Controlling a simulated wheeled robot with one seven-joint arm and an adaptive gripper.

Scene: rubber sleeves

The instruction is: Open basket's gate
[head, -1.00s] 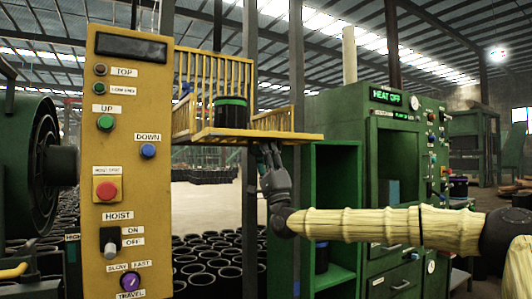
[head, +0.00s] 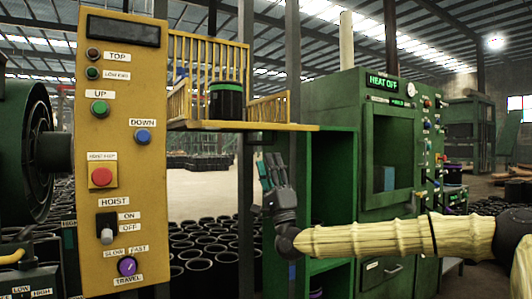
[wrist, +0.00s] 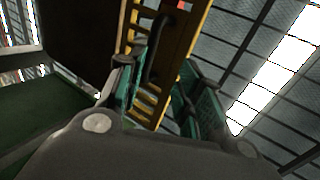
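The yellow basket (head: 240,126) hangs at mid-height, right of the hoist panel, with barred railings and a flat floor. A black cylinder with green bands (head: 228,100) stands in it. A lower barred section (head: 268,109) is at its right end; I cannot tell whether this is the gate. My gripper (head: 270,165) is below the basket floor, apart from it, fingers pointing up. In the wrist view my gripper (wrist: 168,95) has its two teal-padded fingers apart with nothing held. Beyond them show the yellow barred frame (wrist: 188,45) and a dark curved handle (wrist: 160,35).
The yellow hoist panel (head: 122,200) with buttons stands at left. A green cabinet (head: 340,100) and an oven marked HEAT OFF (head: 385,84) stand right, close behind my arm. Many black rubber sleeves (head: 200,262) cover the floor below.

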